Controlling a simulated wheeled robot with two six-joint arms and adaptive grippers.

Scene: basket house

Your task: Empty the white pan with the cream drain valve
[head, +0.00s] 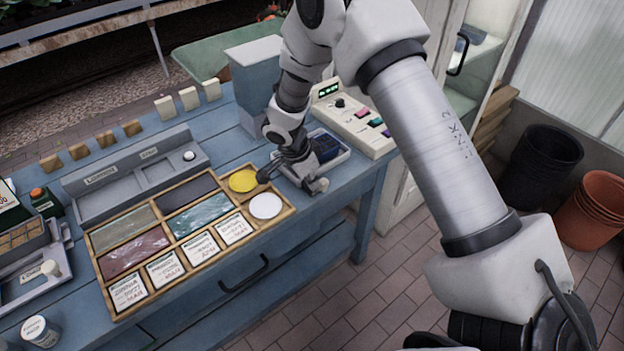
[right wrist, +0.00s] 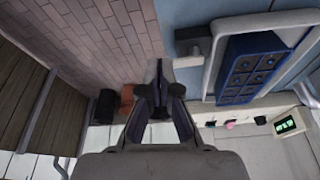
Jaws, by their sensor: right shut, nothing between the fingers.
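A whitish pan (head: 342,160) stands at the right end of the blue bench, with a dark blue celled tray (head: 325,147) in it. A cream knob (head: 322,184) shows at its front. My left gripper is out of view.
A second pale pan (head: 40,288) with a cream knob (head: 50,268) and a brown tray (head: 22,238) stands at the left. A wooden compartment box (head: 180,269) fills the middle. A control panel (head: 355,124) stands behind the right pan. Floor lies open in front.

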